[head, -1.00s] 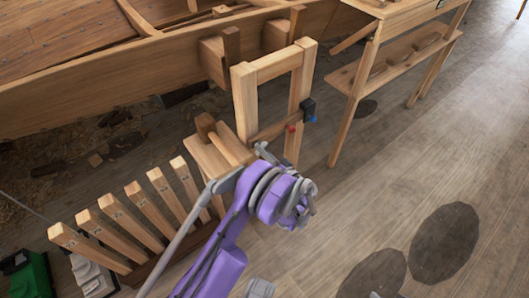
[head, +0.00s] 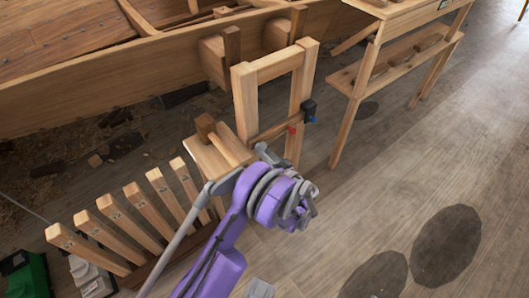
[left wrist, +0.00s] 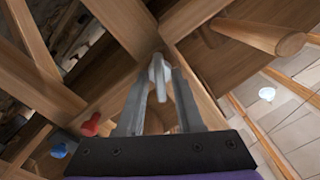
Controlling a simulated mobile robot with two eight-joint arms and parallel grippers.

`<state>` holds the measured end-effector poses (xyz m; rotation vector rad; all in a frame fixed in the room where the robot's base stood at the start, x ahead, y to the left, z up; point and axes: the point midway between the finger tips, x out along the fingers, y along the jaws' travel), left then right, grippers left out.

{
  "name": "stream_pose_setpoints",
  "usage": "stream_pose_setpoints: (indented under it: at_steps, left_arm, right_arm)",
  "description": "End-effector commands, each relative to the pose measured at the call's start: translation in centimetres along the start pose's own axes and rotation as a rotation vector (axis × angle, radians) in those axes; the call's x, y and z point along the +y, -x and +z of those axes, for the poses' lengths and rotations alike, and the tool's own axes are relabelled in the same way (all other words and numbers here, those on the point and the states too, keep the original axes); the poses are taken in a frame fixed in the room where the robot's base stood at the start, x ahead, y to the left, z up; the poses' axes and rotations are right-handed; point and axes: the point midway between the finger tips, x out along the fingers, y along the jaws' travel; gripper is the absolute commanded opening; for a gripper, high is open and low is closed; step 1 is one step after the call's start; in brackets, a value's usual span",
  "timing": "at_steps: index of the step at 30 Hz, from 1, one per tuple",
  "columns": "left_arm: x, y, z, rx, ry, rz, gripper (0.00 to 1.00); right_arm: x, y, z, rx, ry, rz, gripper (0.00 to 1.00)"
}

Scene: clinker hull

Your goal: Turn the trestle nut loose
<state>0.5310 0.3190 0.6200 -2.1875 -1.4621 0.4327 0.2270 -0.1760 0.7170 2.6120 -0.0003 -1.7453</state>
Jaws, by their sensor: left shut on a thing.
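The trestle (head: 244,100) is a wooden frame of posts and rails standing beside the hull. My left gripper (head: 268,153) reaches up to the lower part of this frame; my wrist hides much of that spot in the head view. In the left wrist view, my left gripper (left wrist: 160,72) is shut on a small pale grey piece, which looks like the trestle nut (left wrist: 158,84), at a joint where wooden members cross. The nut cannot be made out in the head view. My right gripper is not in view.
A red knob (head: 291,129) and a black block (head: 308,105) with a blue part sit on the trestle close by. A wooden bench (head: 345,118) stands right of it. A rack of upright slats (head: 150,215) is at left. The floor at right is clear.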

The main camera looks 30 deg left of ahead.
Motion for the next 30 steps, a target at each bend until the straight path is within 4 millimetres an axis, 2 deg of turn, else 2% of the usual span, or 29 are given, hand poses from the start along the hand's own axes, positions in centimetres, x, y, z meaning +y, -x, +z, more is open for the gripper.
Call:
stream_pose_setpoints:
  at_steps: [3, 4, 5, 12, 16, 30]
  left_arm:
    - [0.0, 0.0, 0.0, 0.001, -0.001, 0.001, 0.0]
    - [0.0, 0.0, 0.0, 0.001, -0.001, 0.001, 0.41]
    - [0.0, 0.0, 0.0, 0.001, -0.001, 0.001, 0.45]
    - [0.0, 0.1, 0.0, 0.001, -0.001, 0.0, 0.45]
    - [0.1, 0.9, -0.1, 0.001, -0.001, 0.003, 0.45]
    - [0.1, 9.4, -0.1, 0.002, -0.001, 0.003, 0.45]
  right_arm:
    - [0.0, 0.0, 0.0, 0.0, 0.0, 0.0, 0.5]
    - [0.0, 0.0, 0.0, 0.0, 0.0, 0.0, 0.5]
    - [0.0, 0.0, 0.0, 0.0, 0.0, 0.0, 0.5]
    - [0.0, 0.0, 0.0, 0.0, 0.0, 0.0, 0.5]
    - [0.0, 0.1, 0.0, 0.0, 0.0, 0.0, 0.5]
    - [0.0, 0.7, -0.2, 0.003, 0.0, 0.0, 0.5]
